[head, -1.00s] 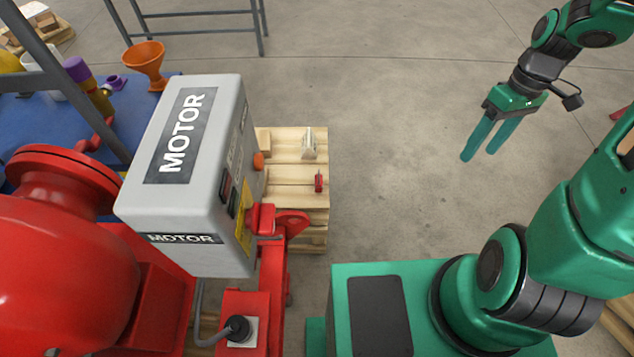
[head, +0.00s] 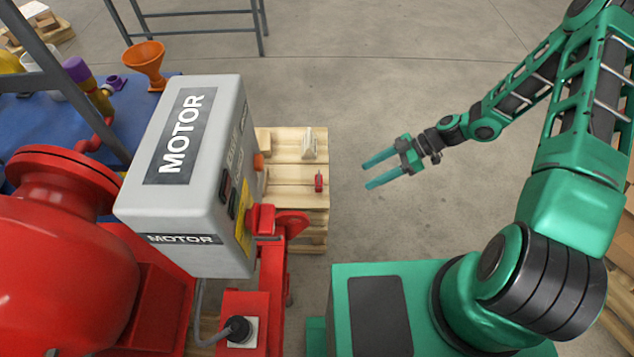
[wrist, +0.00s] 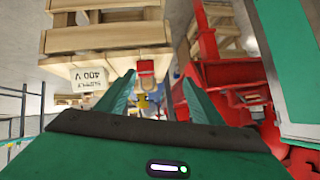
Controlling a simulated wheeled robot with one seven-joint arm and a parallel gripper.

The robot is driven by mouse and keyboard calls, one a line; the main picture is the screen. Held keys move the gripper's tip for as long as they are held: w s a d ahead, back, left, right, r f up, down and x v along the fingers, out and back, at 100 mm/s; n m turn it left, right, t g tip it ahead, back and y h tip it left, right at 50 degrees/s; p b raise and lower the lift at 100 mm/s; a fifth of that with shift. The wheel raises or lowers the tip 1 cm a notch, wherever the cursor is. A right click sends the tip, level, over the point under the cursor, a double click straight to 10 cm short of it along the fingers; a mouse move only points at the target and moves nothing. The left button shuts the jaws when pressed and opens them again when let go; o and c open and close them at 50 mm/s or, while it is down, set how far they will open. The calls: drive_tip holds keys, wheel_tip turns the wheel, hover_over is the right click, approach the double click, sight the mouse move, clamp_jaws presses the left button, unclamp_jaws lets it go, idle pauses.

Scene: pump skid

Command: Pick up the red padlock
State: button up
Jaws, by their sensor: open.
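The red padlock (head: 319,181) is small and sits near the right edge of the wooden pallet (head: 290,200) in the head view. In the wrist view a small red piece that looks like the padlock (wrist: 146,68) shows between my fingers, beside a sign reading "SUPPLY 400 V" (wrist: 88,79). My gripper (head: 367,176) is open and empty, to the right of the padlock and apart from it, with its fingers pointing left. Both fingers also show in the wrist view (wrist: 160,79).
A grey motor box (head: 190,170) and red pump parts (head: 65,250) stand left of the pallet. A red bracket (head: 291,223) juts out close to the padlock. A blue table (head: 45,125) holds an orange funnel (head: 146,62). The floor right of the pallet is clear.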

sight(319, 181)
drive_tip(key=shift+w+a+f+n+t+y, duration=0.45)
drive_tip(key=shift+a+f, duration=0.9)
drive_tip(key=shift+a, duration=1.4)
drive_tip(key=shift+w+a+f+t+y, duration=0.15)
drive_tip(key=shift+w+a+f+y, duration=0.35)
drive_tip(key=shift+a+f, duration=1.55)
drive_tip(key=shift+w+a+f+n+t+y, duration=0.3)
drive_tip(key=shift+a+f+y, duration=0.4)
drive_tip(key=shift+a, duration=2.7)
drive_tip(key=c, duration=1.2)
